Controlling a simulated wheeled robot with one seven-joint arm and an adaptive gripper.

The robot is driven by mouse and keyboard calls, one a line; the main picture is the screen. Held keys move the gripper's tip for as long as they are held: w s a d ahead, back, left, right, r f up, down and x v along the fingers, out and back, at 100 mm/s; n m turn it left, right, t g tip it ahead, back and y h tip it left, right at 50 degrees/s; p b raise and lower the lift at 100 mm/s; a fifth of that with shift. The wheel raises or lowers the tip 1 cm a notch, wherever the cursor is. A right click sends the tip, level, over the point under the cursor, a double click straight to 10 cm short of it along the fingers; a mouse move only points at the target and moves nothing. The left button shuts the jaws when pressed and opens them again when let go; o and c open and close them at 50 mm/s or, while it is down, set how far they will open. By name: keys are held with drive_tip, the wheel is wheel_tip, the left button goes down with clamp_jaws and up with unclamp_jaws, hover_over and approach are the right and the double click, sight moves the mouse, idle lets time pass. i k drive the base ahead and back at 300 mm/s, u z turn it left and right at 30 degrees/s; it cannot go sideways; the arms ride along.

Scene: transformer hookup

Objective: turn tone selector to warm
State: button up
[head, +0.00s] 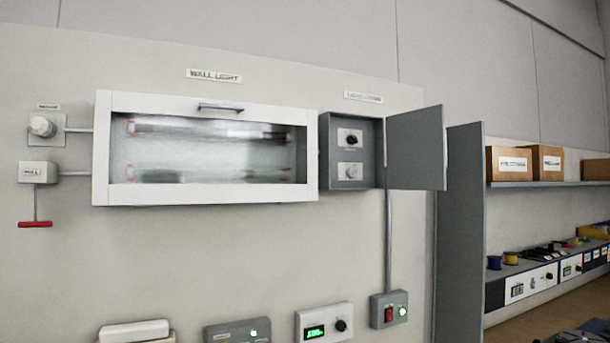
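A small grey wall box (369,130) stands open to the right of the wall light (106,194), its door (416,148) swung out to the right. Inside it, a black knob (351,139) sits on a white plate at the top. The small lettering by the knobs is too blurred to read, so I cannot tell which is the tone selector or where either points. My gripper is not in view.
A pull cord with a red handle (35,224) hangs at the left. Below are a switch box with a red rocker (389,315) and a white box with a green display (315,331). A tall grey panel (460,240) juts out at the right, before shelves with cartons (509,163).

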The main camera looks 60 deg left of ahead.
sight(352, 173)
drive_tip(key=u, duration=1.45)
